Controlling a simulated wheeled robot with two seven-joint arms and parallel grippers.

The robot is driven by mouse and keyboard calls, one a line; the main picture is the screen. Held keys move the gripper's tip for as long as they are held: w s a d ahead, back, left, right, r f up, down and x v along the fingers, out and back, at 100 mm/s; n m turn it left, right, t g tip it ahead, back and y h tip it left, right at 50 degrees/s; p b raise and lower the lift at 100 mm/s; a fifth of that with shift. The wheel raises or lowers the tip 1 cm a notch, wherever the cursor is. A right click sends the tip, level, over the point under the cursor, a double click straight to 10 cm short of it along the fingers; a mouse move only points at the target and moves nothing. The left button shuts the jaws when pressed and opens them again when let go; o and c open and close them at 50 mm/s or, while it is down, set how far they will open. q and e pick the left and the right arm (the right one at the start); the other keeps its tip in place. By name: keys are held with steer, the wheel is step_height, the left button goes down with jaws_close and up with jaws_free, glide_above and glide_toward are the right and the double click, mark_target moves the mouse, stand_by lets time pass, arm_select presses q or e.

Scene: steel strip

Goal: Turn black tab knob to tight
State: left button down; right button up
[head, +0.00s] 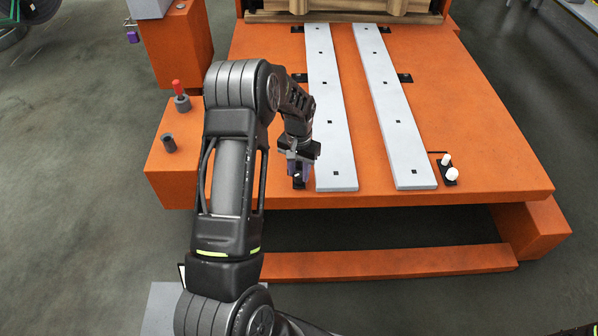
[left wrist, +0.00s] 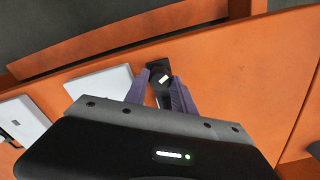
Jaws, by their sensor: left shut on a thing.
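The black tab knob (head: 298,184) sits on the orange table near its front edge, just left of the left pale strip. My left gripper (head: 300,172) points down over it and is shut on it, hiding much of it. In the left wrist view the knob (left wrist: 160,74) is dark with a small white mark, on a black base plate. The purple fingers of my left gripper (left wrist: 160,82) stand on either side of it. The finer angle of the tab cannot be told. My right gripper is not in view.
Two long pale strips (head: 331,120) (head: 396,120) lie on the orange table (head: 475,130). A red-topped post (head: 179,90) and a dark peg (head: 168,143) stand on the left ledge.

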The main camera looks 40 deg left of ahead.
arm_select(q)
steer(key=m, duration=0.5)
steer(key=shift+m, duration=0.3)
steer(key=m, duration=0.6)
steer(key=m+p, duration=0.1)
steer(key=m, duration=0.4)
steer(key=shift+a+m, duration=0.1)
steer(key=shift+m, duration=0.3)
steer(key=m+p, duration=0.1)
steer(key=m, duration=0.5)
steer(key=c, duration=1.1)
jaws_free()
steer(key=shift+o, duration=0.2)
steer(key=shift+r, duration=0.1)
